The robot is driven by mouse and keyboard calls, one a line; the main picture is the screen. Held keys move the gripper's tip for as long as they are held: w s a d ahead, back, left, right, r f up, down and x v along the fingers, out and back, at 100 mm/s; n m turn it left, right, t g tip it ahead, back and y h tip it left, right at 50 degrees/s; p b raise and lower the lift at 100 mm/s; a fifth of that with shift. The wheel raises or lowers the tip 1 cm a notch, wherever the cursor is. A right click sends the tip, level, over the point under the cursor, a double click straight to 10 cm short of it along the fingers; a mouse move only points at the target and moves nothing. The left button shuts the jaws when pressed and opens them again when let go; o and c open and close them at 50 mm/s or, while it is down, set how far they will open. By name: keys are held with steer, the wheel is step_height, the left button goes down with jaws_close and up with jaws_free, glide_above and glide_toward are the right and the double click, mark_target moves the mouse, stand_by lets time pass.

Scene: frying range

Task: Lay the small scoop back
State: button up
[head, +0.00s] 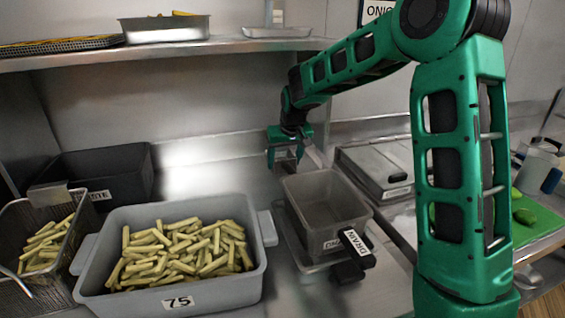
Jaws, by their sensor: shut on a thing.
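My gripper (285,163) hangs fingers down over the steel counter, behind the grey pan, near the back wall. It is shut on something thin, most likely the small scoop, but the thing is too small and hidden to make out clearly. A clear grey pan (322,208) with a label on its front stands just in front of and to the right of my gripper. I see no other small scoop lying in the open.
A large grey tub (172,298) marked 75 holds cut fries. A wire basket (18,232) with fries and a black bin (108,172) stand left. A shelf (200,48) runs above. Bare counter lies behind the tub.

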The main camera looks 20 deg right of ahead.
mark_target(287, 163)
steer(key=shift+f, duration=0.1)
steer(key=o, duration=1.7)
steer(key=shift+o, duration=0.2)
steer(key=v, duration=0.7)
steer(key=shift+w+a, duration=0.1)
steer(key=shift+r, duration=0.3)
steer(key=shift+s, duration=0.3)
